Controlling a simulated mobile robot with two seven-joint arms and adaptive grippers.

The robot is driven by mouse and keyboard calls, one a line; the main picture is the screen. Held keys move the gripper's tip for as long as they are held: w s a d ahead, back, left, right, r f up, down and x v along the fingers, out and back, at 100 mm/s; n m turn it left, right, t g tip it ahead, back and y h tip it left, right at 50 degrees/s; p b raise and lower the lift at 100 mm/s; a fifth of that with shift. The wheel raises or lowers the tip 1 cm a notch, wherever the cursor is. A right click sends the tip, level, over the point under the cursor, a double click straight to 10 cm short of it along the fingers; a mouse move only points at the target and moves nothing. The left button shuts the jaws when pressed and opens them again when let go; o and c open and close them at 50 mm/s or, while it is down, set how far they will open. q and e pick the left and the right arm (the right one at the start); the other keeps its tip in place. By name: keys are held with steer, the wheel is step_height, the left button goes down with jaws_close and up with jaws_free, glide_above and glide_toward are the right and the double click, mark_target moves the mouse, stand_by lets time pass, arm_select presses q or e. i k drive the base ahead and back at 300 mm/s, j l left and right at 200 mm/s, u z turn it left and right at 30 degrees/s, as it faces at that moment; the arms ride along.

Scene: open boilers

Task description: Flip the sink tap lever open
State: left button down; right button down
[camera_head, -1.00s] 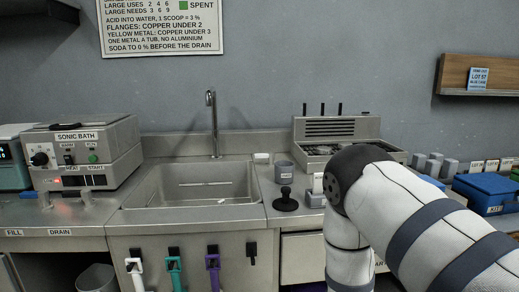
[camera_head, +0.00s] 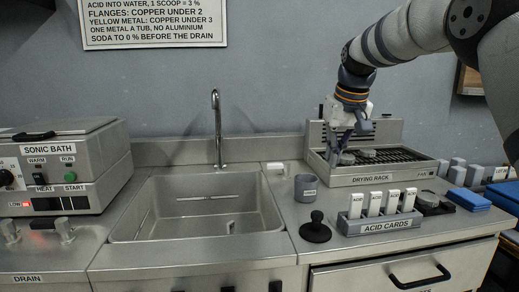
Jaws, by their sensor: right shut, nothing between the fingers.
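The sink tap (camera_head: 217,130) is a thin, tall metal spout with a curved top. It stands behind the steel sink (camera_head: 155,212), left of the middle in the head view. I cannot make out a separate lever on the tap. My right gripper (camera_head: 341,155) hangs from my right arm, pointing down over the drying rack (camera_head: 385,179). It is shut and empty, well to the right of the tap and apart from it. Its fingertips are small and partly hard to tell from the items on the rack. My left gripper is not in view.
A grey cup (camera_head: 306,188) and a black knobbed object (camera_head: 315,229) stand right of the sink. The acid cards holder (camera_head: 380,225) is in front of the rack. The sonic bath (camera_head: 62,170) stands at left.

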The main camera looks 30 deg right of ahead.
mark_target(284, 167)
steer(key=i, duration=0.95)
